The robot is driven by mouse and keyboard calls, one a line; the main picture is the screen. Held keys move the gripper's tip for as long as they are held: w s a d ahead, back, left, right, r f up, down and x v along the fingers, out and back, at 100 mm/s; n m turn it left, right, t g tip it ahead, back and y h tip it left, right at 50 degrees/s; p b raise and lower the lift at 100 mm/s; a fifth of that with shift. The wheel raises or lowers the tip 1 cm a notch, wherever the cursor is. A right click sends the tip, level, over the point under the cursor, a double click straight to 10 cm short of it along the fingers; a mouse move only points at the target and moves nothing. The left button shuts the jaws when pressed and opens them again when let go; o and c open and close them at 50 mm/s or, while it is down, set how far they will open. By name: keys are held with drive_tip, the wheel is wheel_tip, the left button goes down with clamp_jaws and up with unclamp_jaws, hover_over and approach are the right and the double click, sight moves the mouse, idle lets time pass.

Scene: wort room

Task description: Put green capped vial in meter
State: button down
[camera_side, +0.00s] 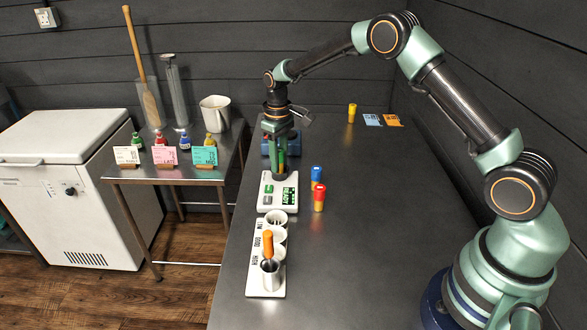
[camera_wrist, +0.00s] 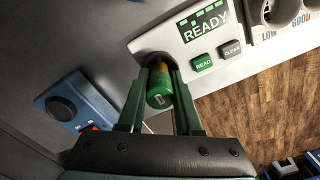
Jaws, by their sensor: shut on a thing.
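The meter (camera_side: 266,205) is a white box with READ and CLEAR buttons; its screen (camera_wrist: 205,22) says READY in the wrist view. My gripper (camera_side: 281,168) points down over the far end of the meter. In the wrist view my gripper (camera_wrist: 161,84) is shut on the green capped vial (camera_wrist: 158,98), which has an amber body. The vial's lower end is at the meter's far end, lined up with the area beside the screen.
A white rack (camera_side: 253,262) marked LOW, GOOD, HIGH stands in front, with an orange-handled item (camera_side: 267,240) in it. A blue-capped vial (camera_side: 316,174) and a red-capped vial (camera_side: 319,198) stand right of the meter. A blue device (camera_wrist: 75,102) sits behind.

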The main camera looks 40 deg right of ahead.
drive_tip(key=shift+s+f, duration=0.1)
drive_tip(key=shift+f, duration=0.8)
drive_tip(key=c, duration=0.6)
unclamp_jaws()
wheel_tip(320, 180, up, 14)
drive_tip(key=shift+f, duration=0.2)
drive_tip(key=s+a+r+m+t, duration=0.1)
drive_tip(key=s+r+t, duration=0.2)
drive_tip(key=s+r, duration=0.75)
drive_tip(key=s+f+m+t, duration=0.1)
drive_tip(key=s+f+t, duration=0.1)
drive_tip(key=s, duration=1.1)
drive_tip(key=shift+s+a+f+t, duration=0.3)
drive_tip(key=shift+s+a, duration=0.05)
drive_tip(key=shift+a, duration=0.05)
